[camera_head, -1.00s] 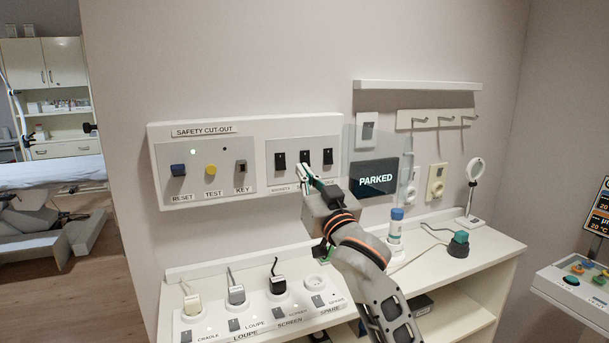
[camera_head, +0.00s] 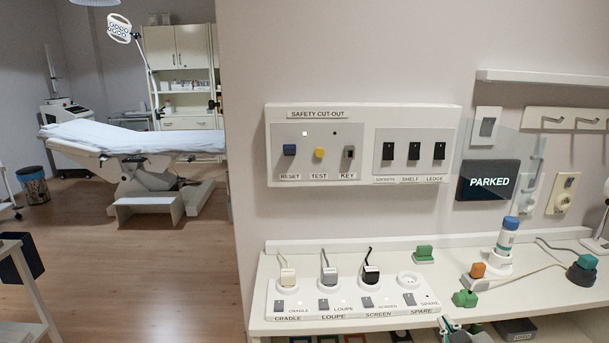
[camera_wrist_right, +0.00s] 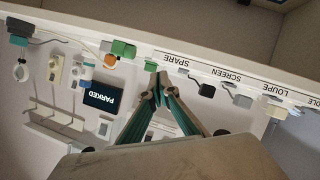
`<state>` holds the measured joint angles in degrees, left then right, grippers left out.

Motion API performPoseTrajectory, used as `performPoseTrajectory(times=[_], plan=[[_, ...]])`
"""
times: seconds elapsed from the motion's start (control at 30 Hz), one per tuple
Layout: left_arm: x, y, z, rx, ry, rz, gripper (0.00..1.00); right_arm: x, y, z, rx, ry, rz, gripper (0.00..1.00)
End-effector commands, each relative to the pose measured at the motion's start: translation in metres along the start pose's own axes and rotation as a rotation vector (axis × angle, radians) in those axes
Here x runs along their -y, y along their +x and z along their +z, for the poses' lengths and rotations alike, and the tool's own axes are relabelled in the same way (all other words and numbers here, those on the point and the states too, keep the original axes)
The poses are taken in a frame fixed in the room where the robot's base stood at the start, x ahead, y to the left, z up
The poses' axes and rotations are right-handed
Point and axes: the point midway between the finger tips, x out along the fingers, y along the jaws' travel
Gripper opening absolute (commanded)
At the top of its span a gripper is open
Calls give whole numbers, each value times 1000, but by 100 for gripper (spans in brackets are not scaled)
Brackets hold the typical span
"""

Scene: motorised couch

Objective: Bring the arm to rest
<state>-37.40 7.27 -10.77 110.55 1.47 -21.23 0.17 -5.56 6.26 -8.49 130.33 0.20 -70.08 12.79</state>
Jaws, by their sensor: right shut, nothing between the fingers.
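My right gripper (camera_head: 452,328) shows only as its tip at the bottom edge of the head view, in front of the shelf's front edge. In the right wrist view its fingers (camera_wrist_right: 156,78) come together, shut and empty, near the shelf edge below the socket strip's SPARE end. Most of my right arm is out of the head view. The safety cut-out panel (camera_head: 363,112) on the wall stands clear of the gripper, with SOCKETS, SHELF and LEDGE switches (camera_head: 413,151). The dark display (camera_head: 488,181) reads PARKED. My left gripper is not in view.
The shelf (camera_head: 420,262) holds a socket strip (camera_head: 350,312) with several plugs, green and orange pieces (camera_head: 465,298), a blue-capped bottle (camera_head: 507,236) and a teal-topped device (camera_head: 582,266). The couch (camera_head: 130,140) stands at the far left; the wooden floor (camera_head: 150,265) before it is largely open.

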Motion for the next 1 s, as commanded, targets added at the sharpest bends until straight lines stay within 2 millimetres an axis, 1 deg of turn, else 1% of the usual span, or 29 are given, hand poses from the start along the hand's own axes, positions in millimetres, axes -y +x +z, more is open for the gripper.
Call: performPoseTrajectory(times=[0.03, 0.1, 0.2, 0.3, 0.4, 0.63, 0.7, 0.87, 1.0], plan=[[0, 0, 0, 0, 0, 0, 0, 6, -14, 36, 74, -54, -10, 0], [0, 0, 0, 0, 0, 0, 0, 10, -32, 75, 161, -125, -22, 0], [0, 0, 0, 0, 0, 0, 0, 12, -57, 118, 262, -211, -40, 0], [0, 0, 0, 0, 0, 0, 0, 14, -79, 151, 342, -281, -60, 0], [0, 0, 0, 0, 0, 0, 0, 13, -100, 177, 411, -342, -79, 0], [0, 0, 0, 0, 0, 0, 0, 10, -147, 226, 547, -465, -126, 0], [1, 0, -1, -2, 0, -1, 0, 25, -136, 227, 510, -434, -147, 0], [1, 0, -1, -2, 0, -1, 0, 58, -121, 234, 447, -369, -198, 0], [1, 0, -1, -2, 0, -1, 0, 90, -110, 242, 386, -297, -247, 0]])
